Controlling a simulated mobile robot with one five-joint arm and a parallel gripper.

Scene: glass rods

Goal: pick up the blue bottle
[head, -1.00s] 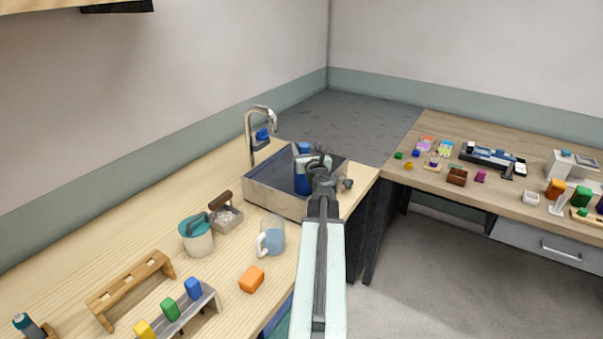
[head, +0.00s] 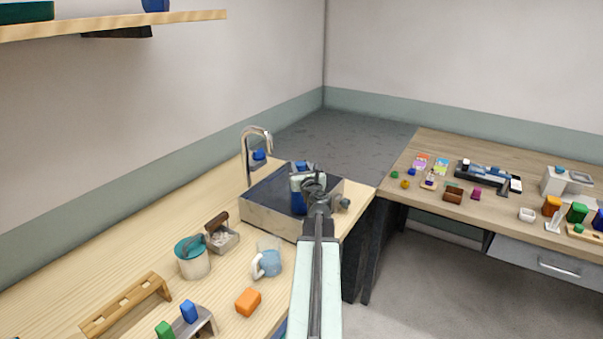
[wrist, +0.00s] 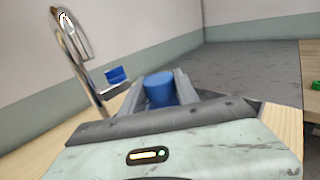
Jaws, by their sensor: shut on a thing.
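The blue bottle (head: 298,198) stands over the sink area in the head view, partly hidden behind my gripper (head: 308,180). In the wrist view the bottle's round blue top (wrist: 159,88) sits between the two grey fingers of my gripper (wrist: 160,86), which is shut on it. The bottle's lower part is hidden in the wrist view. I cannot tell whether its base touches the sink floor.
The sink (head: 265,214) has a tall faucet (head: 247,150) behind it, with a small blue item (head: 258,155) beside the faucet. A glass mug (head: 268,260), a teal-lidded pot (head: 192,258) and an orange block (head: 248,302) stand on the near counter. A second desk (head: 430,205) with small items lies right.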

